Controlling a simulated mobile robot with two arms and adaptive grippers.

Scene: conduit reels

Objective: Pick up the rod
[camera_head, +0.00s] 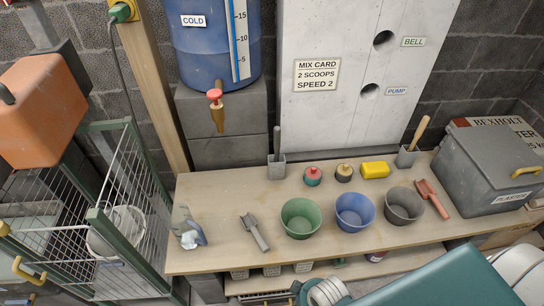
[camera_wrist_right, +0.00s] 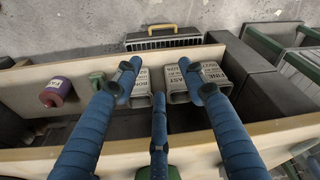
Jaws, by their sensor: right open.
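No single thing in view is clearly the rod. A dark upright stick (camera_head: 277,140) stands in a grey holder (camera_head: 277,170) at the back of the wooden bench. A pale wooden stick (camera_head: 420,131) leans in a second grey holder (camera_head: 406,157) further right. My right gripper (camera_wrist_right: 158,92) shows in the right wrist view with three blue fingers spread apart, and nothing is seen between them. Behind its fingers are labelled grey boxes (camera_wrist_right: 140,98) on a shelf. My left gripper does not show.
The bench (camera_head: 215,190) bears a green pot (camera_head: 301,217), a blue pot (camera_head: 355,212), a dark grey pot (camera_head: 404,205), a grey scoop (camera_head: 255,231) and a red scoop (camera_head: 432,198). A blue barrel (camera_head: 212,50) stands behind. In the wrist view, a purple cylinder (camera_wrist_right: 56,91) sits left.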

